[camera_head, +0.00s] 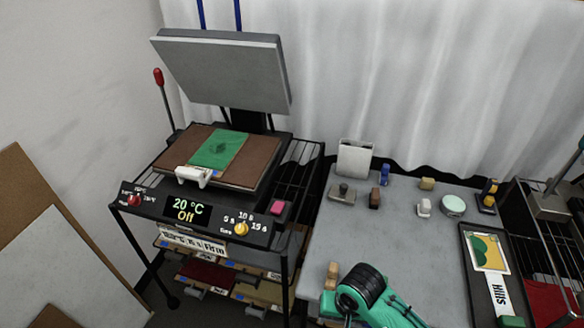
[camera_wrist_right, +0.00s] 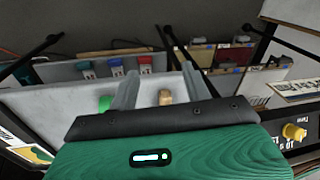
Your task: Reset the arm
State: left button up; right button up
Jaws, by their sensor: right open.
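My right arm (camera_head: 370,296), green with a black ribbed joint, comes in at the lower middle of the head view, over the front of the grey table (camera_head: 400,235). Its fingers are hard to make out there. In the right wrist view the right gripper (camera_wrist_right: 160,88) shows two grey fingers spread apart with nothing between them. Beyond them, a tan block (camera_wrist_right: 166,97) and a green object (camera_wrist_right: 105,103) are on the pale surface. My left gripper is not in view.
Left of the table stands a heat press (camera_head: 220,75) with its upper plate raised. A green sheet (camera_head: 218,149) lies on its brown bed; the display reads 20 °C, Off. Small blocks and stamps stand at the table's back. A black tray (camera_head: 467,270) lies at right.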

jog(key=s+d+r+n+t+h, duration=0.1)
jog(key=s+d+r+n+t, duration=0.25)
jog(key=s+d, duration=0.95)
notch_tip(320, 180, down, 30)
jog(key=g, duration=0.2)
jog(key=s+d+f+g, duration=0.1)
jog(key=s+d+f, duration=0.1)
jog(key=s+f, duration=1.7)
jog(key=shift+d+f, duration=0.3)
jog(key=shift+f, duration=0.3)
